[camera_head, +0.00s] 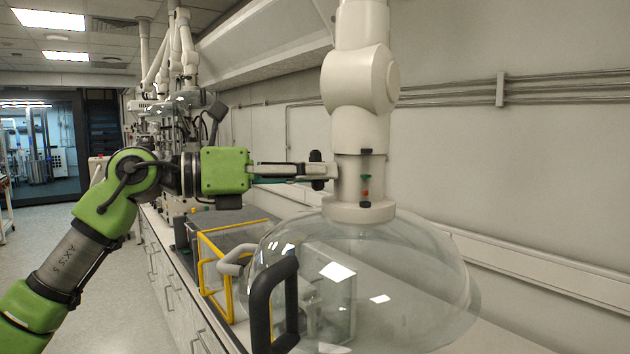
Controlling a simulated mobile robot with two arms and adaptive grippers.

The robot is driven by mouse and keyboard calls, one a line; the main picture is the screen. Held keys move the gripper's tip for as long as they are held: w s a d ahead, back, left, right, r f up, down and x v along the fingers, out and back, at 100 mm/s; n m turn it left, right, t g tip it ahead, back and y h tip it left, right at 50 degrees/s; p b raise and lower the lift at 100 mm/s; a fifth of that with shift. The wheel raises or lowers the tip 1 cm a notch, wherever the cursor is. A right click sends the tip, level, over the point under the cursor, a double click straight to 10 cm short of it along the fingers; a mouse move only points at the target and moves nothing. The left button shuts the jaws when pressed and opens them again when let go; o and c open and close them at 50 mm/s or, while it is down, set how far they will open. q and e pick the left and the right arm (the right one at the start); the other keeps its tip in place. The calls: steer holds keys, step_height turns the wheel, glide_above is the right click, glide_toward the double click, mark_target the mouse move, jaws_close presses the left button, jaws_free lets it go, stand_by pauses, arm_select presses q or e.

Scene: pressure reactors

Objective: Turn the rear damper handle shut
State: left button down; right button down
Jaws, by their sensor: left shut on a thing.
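A white extraction duct (358,150) comes down from above to a clear dome hood (360,275). On the left side of its lower collar sits a small black damper handle (316,156), upright in the picture. My left gripper (322,172) reaches in from the left and is shut on this handle; the fingers hide its lower part. The collar carries a small green and red mark (365,187) on its front. Whether this is the rear damper, I cannot tell. My right gripper is out of view.
The dome has a black loop handle (262,300) at its front left. Below are a bench with white drawers (165,285) and a yellow-framed box (207,270). More white extraction arms (183,50) and equipment stand farther back. The aisle floor (75,245) at left is clear.

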arm_select(q)
steer(key=shift+m+b, duration=0.45)
steer(key=shift+m, duration=1.15)
steer(key=c, duration=2)
jaws_free()
steer(key=shift+a, duration=0.1)
steer(key=v, duration=1.1)
steer(key=shift+s+a, duration=0.2)
steer(key=shift+a, duration=0.2)
